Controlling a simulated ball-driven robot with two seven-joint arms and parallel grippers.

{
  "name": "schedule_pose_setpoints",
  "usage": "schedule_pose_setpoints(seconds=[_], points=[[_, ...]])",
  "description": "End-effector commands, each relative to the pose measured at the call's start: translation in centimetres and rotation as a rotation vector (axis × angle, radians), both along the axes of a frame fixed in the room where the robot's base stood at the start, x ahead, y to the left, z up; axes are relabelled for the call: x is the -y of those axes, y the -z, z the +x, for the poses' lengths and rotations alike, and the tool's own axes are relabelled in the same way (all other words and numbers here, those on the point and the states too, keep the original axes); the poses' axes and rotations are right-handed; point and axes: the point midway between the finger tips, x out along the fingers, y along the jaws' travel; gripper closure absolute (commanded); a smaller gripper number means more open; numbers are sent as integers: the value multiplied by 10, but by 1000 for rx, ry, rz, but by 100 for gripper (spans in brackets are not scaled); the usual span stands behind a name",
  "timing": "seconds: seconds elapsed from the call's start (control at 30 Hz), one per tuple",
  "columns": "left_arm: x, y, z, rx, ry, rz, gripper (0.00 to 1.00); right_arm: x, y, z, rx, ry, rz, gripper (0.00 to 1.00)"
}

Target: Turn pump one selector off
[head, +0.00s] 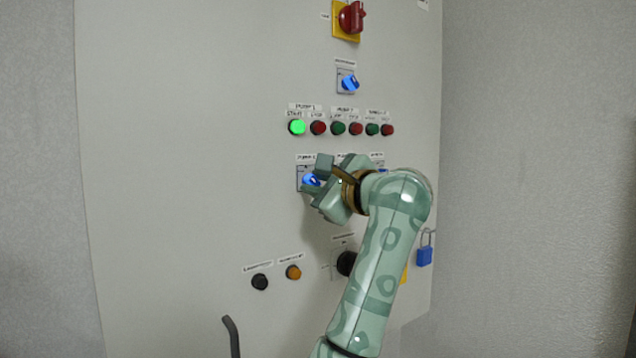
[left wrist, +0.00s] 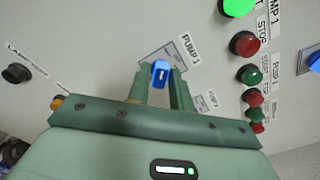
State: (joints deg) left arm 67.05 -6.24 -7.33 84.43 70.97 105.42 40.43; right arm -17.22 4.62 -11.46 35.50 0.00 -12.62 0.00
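The pump 1 selector is a blue knob (head: 311,180) on a grey square plate, under a PUMP 1 label on the cabinet panel. It also shows in the left wrist view (left wrist: 160,72), between my fingertips. My left gripper (head: 318,184) is at the selector, its fingers on either side of the knob. In the left wrist view the fingers (left wrist: 160,82) are apart, with narrow gaps seeming to show beside the knob; contact is not clear. My gripper and arm partly hide the neighbouring selectors. My right gripper is not in view.
Above is a row of buttons with the pump 1 START button (head: 297,127) lit green and a red STOP button (head: 318,128). Higher are another blue selector (head: 350,83) and a red rotary switch (head: 351,17). Black (head: 260,282) and orange (head: 293,272) buttons sit below. A blue padlock (head: 424,256) hangs at right.

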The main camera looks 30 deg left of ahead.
Motion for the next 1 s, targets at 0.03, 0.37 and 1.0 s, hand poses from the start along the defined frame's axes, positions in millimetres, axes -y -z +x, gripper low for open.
schedule_pose_setpoints(seconds=[0.03,0.37,1.0], points=[[0,0,0,0,0,0,95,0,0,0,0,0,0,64],[0,0,0,-22,-1,9,100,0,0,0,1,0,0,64],[1,0,0,-436,1,179,100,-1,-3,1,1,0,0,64]])
